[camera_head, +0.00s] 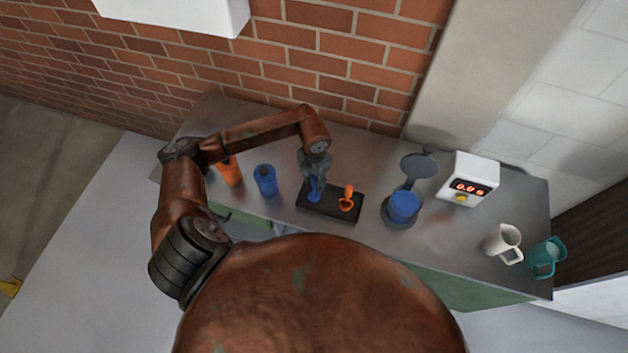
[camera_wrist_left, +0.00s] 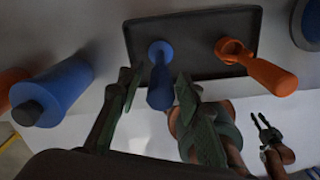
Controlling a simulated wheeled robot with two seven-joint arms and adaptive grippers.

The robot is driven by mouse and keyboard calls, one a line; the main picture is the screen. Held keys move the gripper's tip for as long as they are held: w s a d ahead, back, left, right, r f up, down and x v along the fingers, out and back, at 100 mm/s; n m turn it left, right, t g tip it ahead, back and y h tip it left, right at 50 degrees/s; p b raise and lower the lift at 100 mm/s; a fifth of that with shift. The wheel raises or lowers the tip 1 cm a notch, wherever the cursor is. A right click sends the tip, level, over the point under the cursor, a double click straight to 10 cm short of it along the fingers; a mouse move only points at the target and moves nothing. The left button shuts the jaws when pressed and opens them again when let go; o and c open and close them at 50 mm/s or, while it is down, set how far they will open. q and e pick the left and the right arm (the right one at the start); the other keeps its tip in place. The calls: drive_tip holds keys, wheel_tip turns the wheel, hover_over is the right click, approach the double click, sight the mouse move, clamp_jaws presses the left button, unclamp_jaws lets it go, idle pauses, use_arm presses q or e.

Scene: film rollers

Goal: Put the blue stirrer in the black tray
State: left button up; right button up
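The blue stirrer (camera_head: 314,191) stands upright in the left part of the black tray (camera_head: 330,209), its round blue end toward the tray floor. In the left wrist view the stirrer (camera_wrist_left: 160,78) shows its handle pointing toward the camera, over the tray (camera_wrist_left: 195,30). My left gripper (camera_head: 314,172) is above the stirrer. Its fingers (camera_wrist_left: 158,92) are spread, one on each side of the handle, with gaps visible. My right gripper (camera_wrist_left: 262,122) shows small at the lower right of the left wrist view, fingers apart and empty; the head view does not show it.
An orange stirrer (camera_head: 347,199) is in the tray's right part. Blue (camera_head: 265,181) and orange (camera_head: 230,171) bottles stand left. Right of the tray are a stand with a blue container (camera_head: 404,206), a white display box (camera_head: 470,180), a white mug (camera_head: 502,241) and a teal mug (camera_head: 545,258).

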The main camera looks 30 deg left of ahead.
drive_tip(key=shift+d, duration=0.15)
